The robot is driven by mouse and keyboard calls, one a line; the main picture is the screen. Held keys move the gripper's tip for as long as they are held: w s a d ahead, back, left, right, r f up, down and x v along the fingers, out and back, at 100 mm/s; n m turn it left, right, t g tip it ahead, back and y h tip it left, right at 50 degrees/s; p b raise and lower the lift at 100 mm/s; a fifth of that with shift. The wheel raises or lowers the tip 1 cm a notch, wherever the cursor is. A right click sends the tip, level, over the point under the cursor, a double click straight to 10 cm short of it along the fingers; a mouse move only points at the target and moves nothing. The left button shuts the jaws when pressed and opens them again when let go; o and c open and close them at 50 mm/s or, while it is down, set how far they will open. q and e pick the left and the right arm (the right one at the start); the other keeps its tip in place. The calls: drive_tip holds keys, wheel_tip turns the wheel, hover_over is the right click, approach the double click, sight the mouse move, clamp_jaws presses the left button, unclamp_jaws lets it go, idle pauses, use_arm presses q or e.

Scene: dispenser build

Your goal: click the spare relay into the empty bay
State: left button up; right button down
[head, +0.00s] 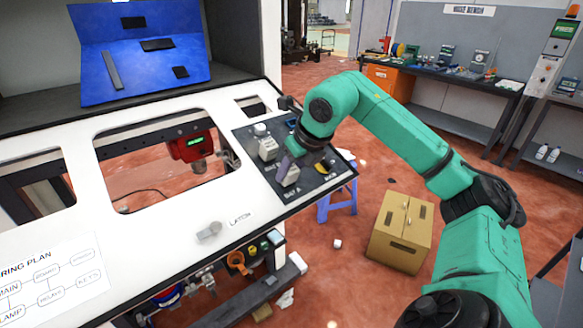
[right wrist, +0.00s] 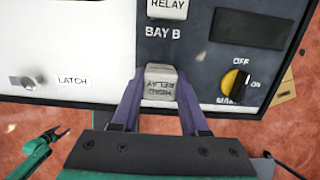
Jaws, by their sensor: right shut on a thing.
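My right gripper (right wrist: 160,84) is shut on a grey relay (right wrist: 160,92) with upside-down lettering that includes RELAY. In the head view this relay (head: 289,176) is at the near end of the dark panel (head: 312,184), just above the BAY A label. I cannot tell whether it is seated in the bay or just above it. Another relay (right wrist: 167,8) sits above the BAY B label; it also shows in the head view (head: 268,148). My left gripper (right wrist: 54,134) shows small at the lower left of the right wrist view, away from the panel; its jaws are too small to judge.
A yellow-and-black knob (right wrist: 236,82) and a dark display (right wrist: 250,27) lie right of the bays. A latch knob (right wrist: 28,82) is on the white panel at left. A blue tray (head: 140,75) holds dark pieces. A cardboard box (head: 402,230) stands on the floor.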

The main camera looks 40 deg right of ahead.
drive_tip(key=shift+s+r, duration=0.1)
drive_tip(key=shift+s, duration=0.15)
drive_tip(key=shift+w+p, duration=0.2)
drive_tip(key=shift+p, duration=0.1)
drive_tip(key=shift+f, duration=0.35)
idle(1.3)
drive_tip(key=shift+c, duration=1.7)
unclamp_jaws()
drive_tip(key=shift+w, duration=0.1)
drive_tip(key=shift+o, duration=0.3)
drive_tip(key=shift+o, duration=1.4)
